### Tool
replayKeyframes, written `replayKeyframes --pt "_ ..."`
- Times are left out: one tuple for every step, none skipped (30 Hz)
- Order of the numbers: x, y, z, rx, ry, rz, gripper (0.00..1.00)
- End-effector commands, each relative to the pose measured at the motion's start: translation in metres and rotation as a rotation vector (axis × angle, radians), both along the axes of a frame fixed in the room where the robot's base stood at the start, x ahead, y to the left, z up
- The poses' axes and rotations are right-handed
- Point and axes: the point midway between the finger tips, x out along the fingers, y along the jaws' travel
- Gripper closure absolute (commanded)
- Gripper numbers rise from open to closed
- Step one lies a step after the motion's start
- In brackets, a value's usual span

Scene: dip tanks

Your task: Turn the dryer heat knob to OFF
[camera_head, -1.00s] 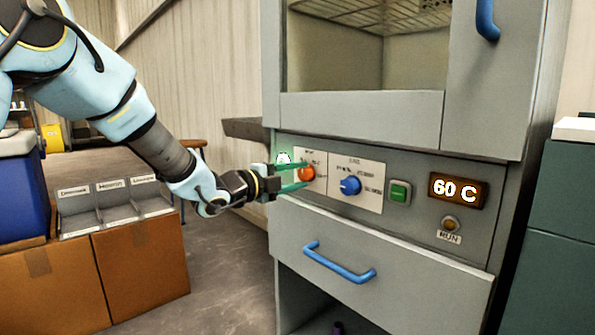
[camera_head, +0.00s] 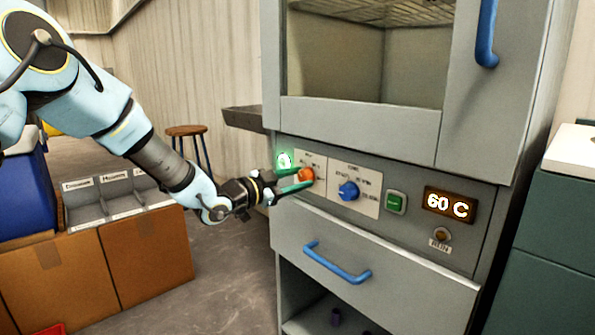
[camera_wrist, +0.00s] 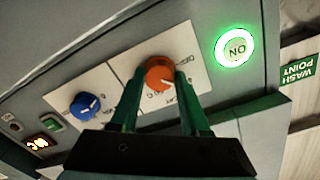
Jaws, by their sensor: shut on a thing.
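The dryer (camera_head: 370,255) is a grey cabinet with a control panel below its window. An orange-red knob (camera_head: 306,175) sits on the left label plate; it also shows in the wrist view (camera_wrist: 159,72). My gripper (camera_head: 303,180) reaches the panel from the left. Its green fingers (camera_wrist: 157,92) are shut on the orange knob, one on each side. The knob's pointer and most of its label text are too small or hidden to read. A blue knob (camera_head: 348,190) is on the plate to its right, apart from my fingers.
A lit green ON indicator (camera_wrist: 234,48) is beside the orange knob. A blue-handled drawer (camera_head: 375,265) is below. Cardboard boxes (camera_head: 150,250) stand at left.

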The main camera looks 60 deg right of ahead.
Motion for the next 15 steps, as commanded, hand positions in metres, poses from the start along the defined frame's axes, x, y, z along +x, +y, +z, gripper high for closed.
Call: replayKeyframes --pt "0.0018 0.0006 0.0018 0.017 0.044 0.002 1.00" --pt "0.0019 0.0006 0.0019 0.025 0.072 0.002 1.00" --pt "0.0018 0.0006 0.0018 0.037 0.108 0.002 1.00" --pt "0.0017 0.0006 0.0016 0.046 0.135 0.002 1.00" --pt "0.0016 0.0007 0.0015 0.055 0.161 0.002 1.00" --pt "0.0016 0.0006 0.0016 0.065 0.198 0.002 1.00" --pt "0.0014 0.0007 0.0015 0.074 0.225 0.001 1.00" --pt "0.0014 0.0007 0.0014 0.083 0.253 0.002 1.00" --pt "0.0015 0.0007 0.0011 0.095 0.289 0.002 1.00" --pt "0.0017 0.0008 0.0012 0.103 0.315 0.002 1.00" --pt "0.0018 0.0007 0.0011 0.112 0.342 0.003 1.00" --pt "0.0014 0.0008 0.0007 0.123 0.378 0.003 1.00" --pt "0.0011 0.0007 0.0006 0.131 0.403 0.002 1.00" --pt "0.0010 0.0007 0.0006 0.139 0.428 0.002 1.00" --pt "0.0013 0.0007 0.0005 0.150 0.460 0.003 1.00"
